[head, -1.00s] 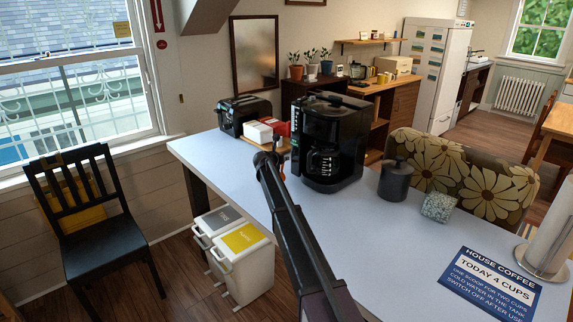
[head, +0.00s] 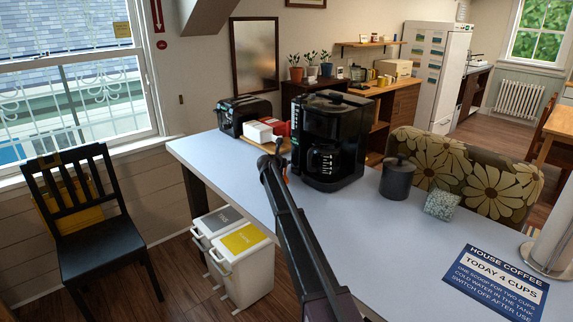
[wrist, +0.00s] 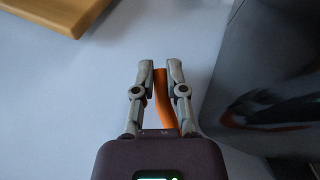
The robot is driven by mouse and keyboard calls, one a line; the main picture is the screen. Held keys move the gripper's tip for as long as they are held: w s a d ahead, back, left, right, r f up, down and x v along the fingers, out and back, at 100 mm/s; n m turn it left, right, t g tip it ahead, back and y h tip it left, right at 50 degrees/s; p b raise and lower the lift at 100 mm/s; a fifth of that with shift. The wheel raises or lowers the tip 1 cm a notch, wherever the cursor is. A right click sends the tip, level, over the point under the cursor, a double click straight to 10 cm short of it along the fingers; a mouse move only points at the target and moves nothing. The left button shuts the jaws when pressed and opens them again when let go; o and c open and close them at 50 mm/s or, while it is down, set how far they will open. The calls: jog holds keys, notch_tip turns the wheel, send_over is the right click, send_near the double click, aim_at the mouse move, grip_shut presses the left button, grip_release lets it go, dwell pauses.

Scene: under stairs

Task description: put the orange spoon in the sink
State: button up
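In the wrist view, my gripper (wrist: 160,68) has its two fingers close together around a thin orange handle (wrist: 160,88), which fills the narrow gap between the fingertips. This looks like the orange spoon; its bowl is not visible. In the head view, my gripper (head: 276,150) is over the white-blue counter, just left of the black coffee maker, with a small bit of orange (head: 286,173) beside it. I cannot tell whether the spoon touches the counter. A sink area with a tap (head: 477,57) shows far off at the back right; its basin is hidden.
The coffee maker (head: 329,140) stands close to the right of my gripper. A wooden board (wrist: 45,12) with white and red boxes lies behind. A dark canister (head: 397,180), speckled block (head: 441,204), sign (head: 496,283) and paper roll (head: 553,240) stand or lie right. Bins (head: 240,255) and a chair (head: 90,215) are left.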

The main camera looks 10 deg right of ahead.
jog(key=o, duration=0.5)
jog(key=shift+c, duration=0.2)
jog(key=shift+s+r, duration=0.1)
jog(key=p+v, duration=0.4)
jog(key=v, duration=0.7)
jog(key=shift+s+a+r+p, duration=0.15)
jog(key=shift+s+a+p, duration=0.1)
jog(key=shift+s+p, duration=0.05)
